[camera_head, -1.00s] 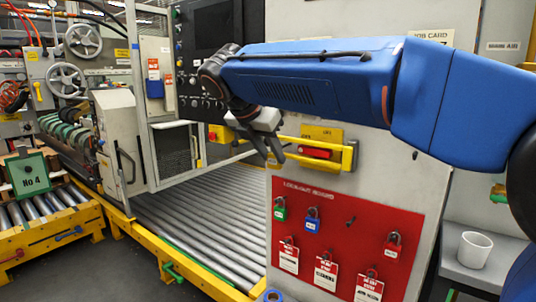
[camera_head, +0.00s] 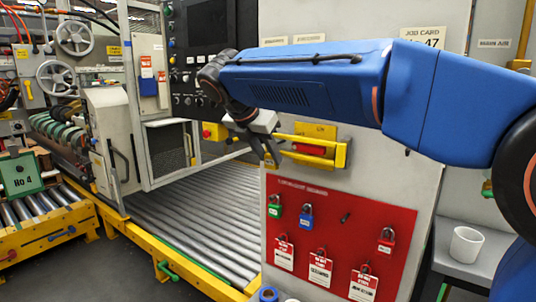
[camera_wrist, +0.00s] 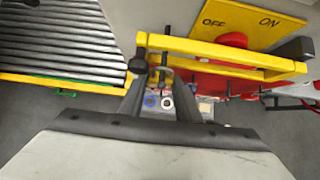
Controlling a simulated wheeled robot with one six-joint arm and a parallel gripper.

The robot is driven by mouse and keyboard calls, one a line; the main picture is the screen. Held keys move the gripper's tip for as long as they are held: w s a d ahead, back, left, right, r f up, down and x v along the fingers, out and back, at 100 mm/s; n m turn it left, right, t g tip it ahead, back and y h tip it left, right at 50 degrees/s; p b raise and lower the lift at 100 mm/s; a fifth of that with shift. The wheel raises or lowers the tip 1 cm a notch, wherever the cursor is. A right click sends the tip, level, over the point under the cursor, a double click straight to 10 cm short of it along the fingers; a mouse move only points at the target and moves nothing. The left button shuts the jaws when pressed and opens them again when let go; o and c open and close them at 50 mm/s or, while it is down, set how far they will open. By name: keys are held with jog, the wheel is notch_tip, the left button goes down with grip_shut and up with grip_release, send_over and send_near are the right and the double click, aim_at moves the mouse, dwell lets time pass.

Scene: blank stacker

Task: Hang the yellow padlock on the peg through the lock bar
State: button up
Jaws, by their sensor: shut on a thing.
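My gripper (camera_head: 269,158) is at the left end of the yellow lock bar (camera_head: 322,158), in front of the grey panel. In the wrist view its fingers (camera_wrist: 160,90) are close together around a small yellow piece, which I take to be the yellow padlock (camera_wrist: 152,86). It is mostly hidden, and its shackle is not clear. The lock bar (camera_wrist: 225,57) runs to the right there, across the red switch (camera_wrist: 232,41). A dark round knob (camera_wrist: 138,66) shows by the bar's left end; I cannot tell whether it is the peg, or whether the padlock touches it.
A roller conveyor (camera_head: 190,215) lies left. A white cup (camera_head: 466,244) stands right.

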jog(key=o, duration=1.3)
